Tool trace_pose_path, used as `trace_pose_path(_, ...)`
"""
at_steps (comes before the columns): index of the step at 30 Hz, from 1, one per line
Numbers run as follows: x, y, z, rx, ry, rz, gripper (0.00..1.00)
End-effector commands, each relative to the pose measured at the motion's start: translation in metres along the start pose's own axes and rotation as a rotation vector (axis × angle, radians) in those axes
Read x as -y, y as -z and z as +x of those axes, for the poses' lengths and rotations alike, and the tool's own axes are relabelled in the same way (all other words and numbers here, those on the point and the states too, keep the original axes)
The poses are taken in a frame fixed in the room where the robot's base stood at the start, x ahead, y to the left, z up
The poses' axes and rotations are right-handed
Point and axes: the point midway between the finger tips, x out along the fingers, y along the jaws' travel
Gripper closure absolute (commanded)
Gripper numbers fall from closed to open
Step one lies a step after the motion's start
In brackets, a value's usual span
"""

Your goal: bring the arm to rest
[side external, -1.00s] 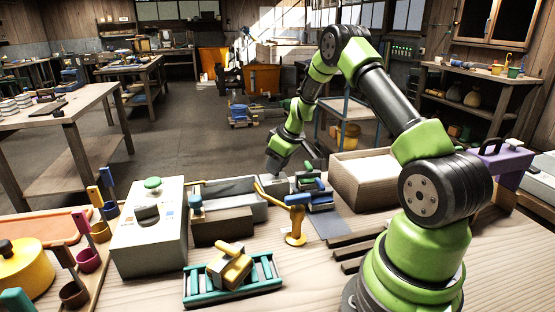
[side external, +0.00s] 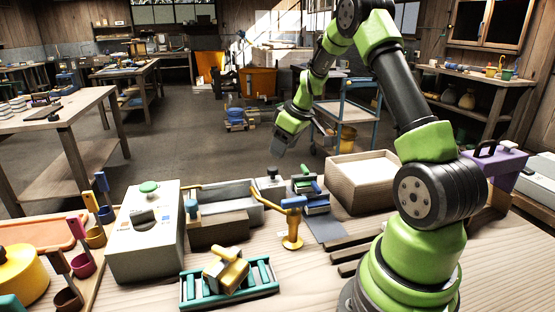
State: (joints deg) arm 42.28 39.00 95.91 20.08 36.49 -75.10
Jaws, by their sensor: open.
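My arm is green and black and bends over the back of the bench. My gripper (side external: 278,149) hangs from it, pointing down and slightly left, open and empty as far as I can see. It is in the air above a small grey block with a dark knob (side external: 271,183), clear of it. Blue and green pieces (side external: 314,203) stand just right of that block. The gap between the fingers is hard to see at this distance.
A beige open box (side external: 366,201) stands right of the blue and green pieces. A yellow stand (side external: 292,230), a grey trough (side external: 240,192), a grey box with a green button (side external: 146,240) and a teal rack (side external: 197,291) crowd the bench. Air around my gripper is free.

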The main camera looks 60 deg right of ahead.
Motion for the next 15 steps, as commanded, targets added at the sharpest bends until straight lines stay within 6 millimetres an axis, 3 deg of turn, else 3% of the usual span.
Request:
trace_pose_path(6, 0.0, 0.0, -0.02, 0.001, 0.0, 0.0, 0.45)
trace_pose_path(15, 0.0, 0.0, -0.021, 0.001, 0.001, 0.0, 0.45)
